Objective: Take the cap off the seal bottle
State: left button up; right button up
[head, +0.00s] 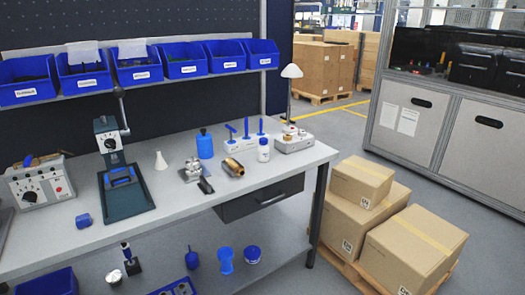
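No bottle carries a label that I can read, so I cannot tell for certain which one is the seal bottle. A small white bottle with a blue cap (264,150) stands upright near the right end of the workbench, its cap on. A blue bottle (205,145) with a narrow top stands upright further left, near the back. A white cone-shaped bottle (161,161) stands left of that. Neither of my grippers shows in the head view.
The workbench (150,212) also holds a press (110,140), a brass-coloured part (233,167), a metal fixture (193,170) and a blue-handled tool stand (246,138). Blue bins line the shelf above. Cartons (415,245) stand on a pallet at the right. The bench's front edge is mostly clear.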

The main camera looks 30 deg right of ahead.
aim_at(264, 150)
jog(key=i+l, duration=0.15)
jog(key=l, duration=0.2)
jog(key=i+l, duration=0.1)
jog(key=l, duration=0.25)
jog(key=i+l, duration=0.15)
jog(key=l, duration=0.2)
jog(key=i+l, duration=0.15)
jog(key=l, duration=0.2)
jog(key=i+l, duration=0.15)
jog(key=l, duration=0.2)
jog(key=i+l, duration=0.1)
jog(key=l, duration=0.2)
